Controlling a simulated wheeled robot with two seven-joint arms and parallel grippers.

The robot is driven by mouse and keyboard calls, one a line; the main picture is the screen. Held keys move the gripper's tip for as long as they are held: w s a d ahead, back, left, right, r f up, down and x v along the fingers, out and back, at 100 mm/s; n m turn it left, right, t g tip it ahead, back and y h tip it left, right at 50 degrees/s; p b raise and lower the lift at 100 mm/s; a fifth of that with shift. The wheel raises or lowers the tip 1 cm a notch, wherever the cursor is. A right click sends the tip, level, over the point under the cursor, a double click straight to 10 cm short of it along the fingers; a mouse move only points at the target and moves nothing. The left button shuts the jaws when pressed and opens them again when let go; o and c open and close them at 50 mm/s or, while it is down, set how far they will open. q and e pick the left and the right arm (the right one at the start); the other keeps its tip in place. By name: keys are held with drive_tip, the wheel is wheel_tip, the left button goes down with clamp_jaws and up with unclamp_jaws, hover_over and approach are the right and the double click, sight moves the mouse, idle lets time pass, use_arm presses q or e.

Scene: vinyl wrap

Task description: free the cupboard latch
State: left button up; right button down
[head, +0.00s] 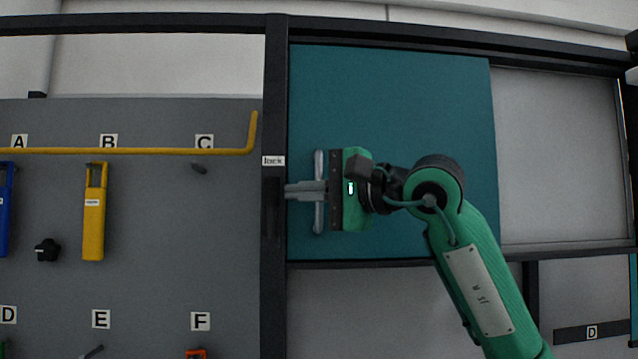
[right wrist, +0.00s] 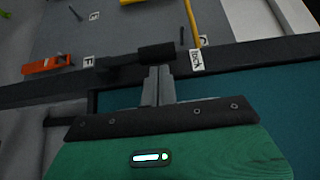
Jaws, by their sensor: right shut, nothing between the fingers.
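The teal cupboard door (head: 400,100) appears closed against the dark upright post (head: 275,90). The post carries a white "lock" label (head: 273,160), also visible in the right wrist view (right wrist: 196,61). Just below the label is a dark latch piece (head: 271,193), hard to make out against the post. In the right wrist view it is a black block (right wrist: 157,52) with a bar beside it. My right gripper (head: 288,190) is shut and empty, fingers pointing left at the latch. Its fingertips (right wrist: 159,70) are close to the block; I cannot tell whether they touch. My left gripper is out of view.
A grey pegboard (head: 180,240) left of the post holds a yellow bent rod (head: 130,151), a yellow tool (head: 94,215), a black knob (head: 47,250) and an orange tool (right wrist: 48,64). A grey upright bar (head: 319,220) shows by my right fingers. A pale panel (head: 555,150) is right of the door.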

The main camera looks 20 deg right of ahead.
sight(278, 185)
idle(0.3)
drive_tip(key=p, duration=0.1)
drive_tip(key=a+r+n+g+h+p, duration=0.1)
drive_tip(key=p, duration=0.1)
drive_tip(key=shift+w+a+r, duration=0.15)
drive_tip(key=shift+w+r, duration=0.05)
drive_tip(key=shift+w, duration=0.05)
drive_tip(key=shift+a+g+p, duration=0.25)
drive_tip(key=shift+g+p, duration=0.05)
drive_tip(key=shift+p, duration=0.3)
drive_tip(key=shift+w+a+f+n+h, duration=0.2)
drive_tip(key=shift+a+n+h, duration=0.15)
drive_tip(key=shift+a, duration=0.4)
